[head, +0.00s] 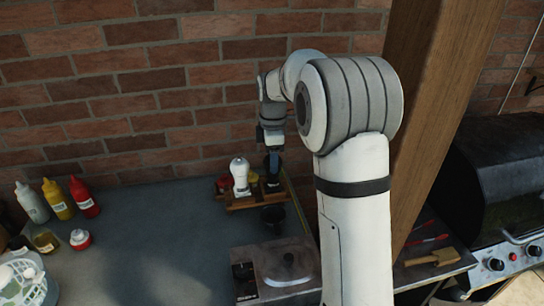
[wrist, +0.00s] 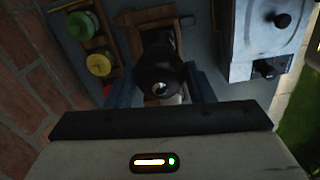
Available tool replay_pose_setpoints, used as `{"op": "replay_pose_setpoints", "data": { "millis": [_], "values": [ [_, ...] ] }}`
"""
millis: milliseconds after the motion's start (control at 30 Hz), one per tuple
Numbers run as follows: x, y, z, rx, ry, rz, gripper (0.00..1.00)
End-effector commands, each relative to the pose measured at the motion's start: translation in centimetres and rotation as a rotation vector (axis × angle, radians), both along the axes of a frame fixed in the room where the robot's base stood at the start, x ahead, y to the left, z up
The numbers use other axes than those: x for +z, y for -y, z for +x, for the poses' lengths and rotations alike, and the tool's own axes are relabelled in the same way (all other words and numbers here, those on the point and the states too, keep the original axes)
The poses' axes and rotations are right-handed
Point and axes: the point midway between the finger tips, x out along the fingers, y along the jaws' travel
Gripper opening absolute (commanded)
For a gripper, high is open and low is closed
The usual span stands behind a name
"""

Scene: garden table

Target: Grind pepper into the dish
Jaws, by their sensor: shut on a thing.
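A dark pepper mill (wrist: 158,70) stands between the two blue-grey fingers of my gripper (wrist: 160,88) in the wrist view, seen from above with a small shiny knob on top. My gripper (head: 272,165) is shut on it, beside the white mill (head: 240,175) at the wooden rack (head: 238,204) in the head view. The mill's lower end is hard to make out, so I cannot tell if it touches the rack. A small dark round vessel (head: 273,217), perhaps the dish, sits just in front of the rack.
A grey box-shaped unit (head: 275,268) stands at the front; it also shows in the wrist view (wrist: 262,42). Jars with green (wrist: 79,26) and yellow (wrist: 99,64) lids sit in the rack. Sauce bottles (head: 58,199) stand left. A brick wall is behind; the table's middle is clear.

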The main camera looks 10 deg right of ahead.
Motion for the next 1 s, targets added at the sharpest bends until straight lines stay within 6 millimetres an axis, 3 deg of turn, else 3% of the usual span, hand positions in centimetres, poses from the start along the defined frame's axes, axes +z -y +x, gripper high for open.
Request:
{"op": "replay_pose_setpoints", "data": {
  "millis": [167,467,1000],
  "values": [
    [0.07,0.01,0.04,-0.082,0.002,0.000,0.21],
    [0.08,0.02,0.03,-0.044,0.002,0.000,0.21],
    [0.09,0.01,0.03,0.667,0.001,0.000,0.21]
  ]
}}
